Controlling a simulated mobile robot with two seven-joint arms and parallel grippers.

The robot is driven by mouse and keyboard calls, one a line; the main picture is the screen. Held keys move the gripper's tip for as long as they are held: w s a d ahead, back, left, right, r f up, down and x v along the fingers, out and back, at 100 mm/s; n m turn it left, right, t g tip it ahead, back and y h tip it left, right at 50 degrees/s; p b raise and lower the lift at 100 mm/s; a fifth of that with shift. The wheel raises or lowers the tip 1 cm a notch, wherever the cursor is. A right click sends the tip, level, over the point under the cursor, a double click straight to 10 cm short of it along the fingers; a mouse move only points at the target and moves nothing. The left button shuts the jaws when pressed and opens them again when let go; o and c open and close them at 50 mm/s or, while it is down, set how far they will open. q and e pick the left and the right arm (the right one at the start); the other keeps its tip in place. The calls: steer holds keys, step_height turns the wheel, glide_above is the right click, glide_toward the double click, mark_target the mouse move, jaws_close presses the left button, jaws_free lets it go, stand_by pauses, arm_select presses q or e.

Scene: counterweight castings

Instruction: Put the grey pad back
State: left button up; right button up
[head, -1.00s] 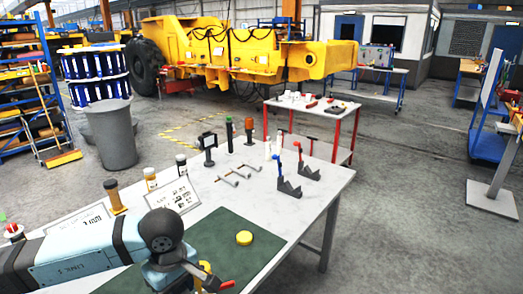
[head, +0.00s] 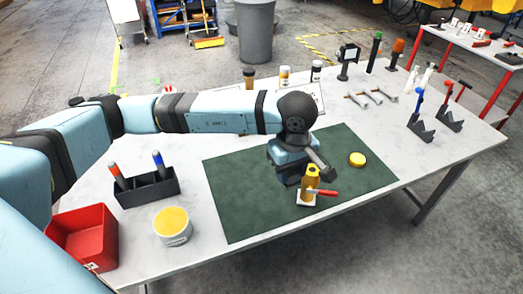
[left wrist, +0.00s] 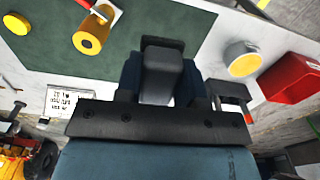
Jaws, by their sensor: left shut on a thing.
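My left gripper (head: 290,172) is over the green mat (head: 240,205), left of a yellow cylinder (head: 312,178). In the left wrist view the gripper (left wrist: 161,85) is shut on a grey block with a darker end, which looks like the grey pad (left wrist: 160,75). In the head view the arm and gripper largely hide it, and I cannot tell whether it touches the mat. The yellow cylinder, with a hole in its top, stands by a small white plate and a red handle (head: 327,192); it also shows in the left wrist view (left wrist: 90,38). My right gripper is out of view.
A yellow disc (head: 357,160) lies on the mat's right part. At left are a dark holder (head: 148,190) with red and blue handles, a tub (head: 173,228) with a yellow top and a red bin (head: 80,235). Stands and tools are at the back right. The mat's left part is clear.

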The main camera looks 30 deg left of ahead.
arm_select(q)
steer(key=w+a+f+n+b, duration=0.4)
steer(key=w+a+b, duration=0.2)
steer(key=a, duration=0.3)
steer(key=n+b, duration=0.4)
steer(key=b, duration=0.2)
glide_above(244, 185)
steer(key=f, duration=0.1)
steer(key=shift+h, duration=0.4)
step_height(244, 185, down, 15)
steer(key=shift+a+r+p, duration=0.15)
steer(key=shift+r+p, duration=0.05)
steer(key=shift+p, duration=0.35)
steer(key=shift+f, duration=2.6)
steer(key=shift+f, duration=0.15)
steer(key=o, duration=1.1)
